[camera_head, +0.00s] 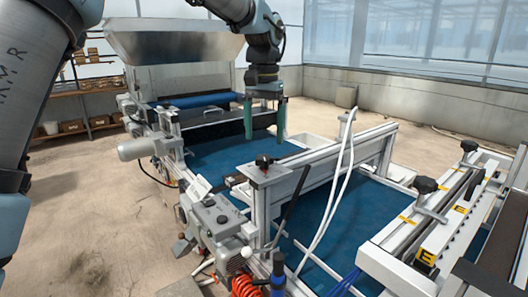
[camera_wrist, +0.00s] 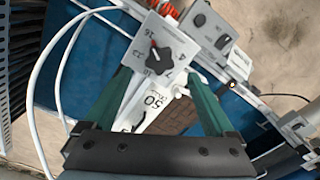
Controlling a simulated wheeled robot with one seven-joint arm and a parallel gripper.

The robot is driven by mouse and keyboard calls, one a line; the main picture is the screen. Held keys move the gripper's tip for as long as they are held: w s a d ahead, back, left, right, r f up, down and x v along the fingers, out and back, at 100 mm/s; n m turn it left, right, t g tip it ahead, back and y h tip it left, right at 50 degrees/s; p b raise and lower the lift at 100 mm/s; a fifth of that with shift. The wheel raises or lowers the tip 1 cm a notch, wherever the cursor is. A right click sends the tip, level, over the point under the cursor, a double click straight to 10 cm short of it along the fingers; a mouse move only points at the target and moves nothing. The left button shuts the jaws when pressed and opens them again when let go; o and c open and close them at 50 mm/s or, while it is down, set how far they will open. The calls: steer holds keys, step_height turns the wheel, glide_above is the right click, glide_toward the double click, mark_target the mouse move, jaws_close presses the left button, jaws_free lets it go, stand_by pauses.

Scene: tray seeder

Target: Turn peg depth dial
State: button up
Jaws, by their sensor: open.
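The depth dial is a black knob with a red mark (camera_wrist: 160,52) on a pale square plate (camera_wrist: 178,34) printed with numbers, in the wrist view. In the head view, a black knob (camera_head: 263,160) sits on top of the near post of the white cross frame and looks like the same dial. My gripper (camera_head: 264,137) has two green fingers, spread apart and pointing down, with nothing between them. In the wrist view my gripper (camera_wrist: 161,78) has its fingertips on either side of the plate's lower part, short of the knob. Contact cannot be told.
A white cross frame (camera_head: 330,175) spans the blue belt (camera_head: 225,165). White hoses (camera_head: 335,195) loop over it. A grey control box (camera_head: 213,218) stands left of the post. A metal hopper (camera_head: 175,45) is at the back, and a rail with black knobs (camera_head: 424,185) at the right.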

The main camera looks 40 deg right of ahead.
mark_target(264, 157)
step_height(264, 157, up, 5)
steer(key=shift+b, duration=0.35)
stand_by(0.3)
steer(key=w+a+f+n, duration=0.2)
steer(key=w+a+f, duration=0.15)
steer(key=a, duration=0.45)
steer(key=w+a+f+n, duration=0.25)
steer(key=w+a, duration=0.25)
steer(key=a, duration=0.4)
steer(key=w+a+f+n, duration=0.1)
steer(key=w+a+f, duration=0.3)
steer(key=a, duration=0.4)
steer(key=s+a+f+n, duration=0.2)
steer(key=a+f, duration=0.1)
steer(key=a, duration=0.5)
steer(key=s+a+f+n+t, duration=0.1)
steer(key=s+a+f+n, duration=0.1)
steer(key=a, duration=0.6)
steer(key=s+a+f+n, duration=0.2)
steer(key=s+a+f, duration=0.2)
steer(key=a, duration=0.4)
steer(key=shift+s+t, duration=0.25)
steer(key=shift+t, duration=0.05)
